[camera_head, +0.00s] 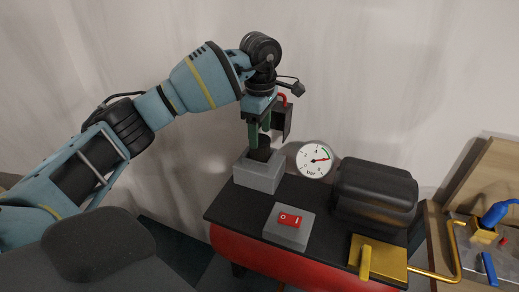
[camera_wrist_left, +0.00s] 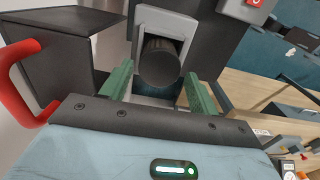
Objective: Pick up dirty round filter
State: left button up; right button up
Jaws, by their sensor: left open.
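A dark round filter (camera_head: 261,149) stands upright in a light grey housing (camera_head: 257,174) on the black top of the machine. In the left wrist view the filter (camera_wrist_left: 160,63) shows end-on, with the grey housing (camera_wrist_left: 166,22) around it. My left gripper (camera_head: 259,138) points down over the filter. Its green fingers (camera_wrist_left: 158,82) are open, one on each side of the filter. I cannot tell whether they touch it. Dirt on the filter cannot be made out. My right gripper is not in view.
A dark box (camera_head: 284,121) with a red handle is close beside my left gripper. A pressure gauge (camera_head: 314,160), a grey block with a red switch (camera_head: 290,220), a black motor-like body (camera_head: 375,190) and a yellow plate (camera_head: 378,257) are nearby. A wooden workbench (camera_head: 440,250) stands at right.

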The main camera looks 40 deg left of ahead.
pick_arm(q)
jog(key=shift+f, duration=1.1)
jog(key=c, duration=0.8)
jog(key=shift+o, duration=0.2)
jog(key=shift+r, duration=1.55)
jog(key=shift+s+d+r, duration=0.15)
jog(key=shift+s+r, duration=0.05)
jog(key=shift+s, duration=0.05)
jog(key=s+d+r, duration=0.1)
jog(key=s+d, duration=0.7)
jog(key=s, duration=0.5)
jog(key=shift+r+b, duration=0.2)
jog(key=shift+b, duration=0.15)
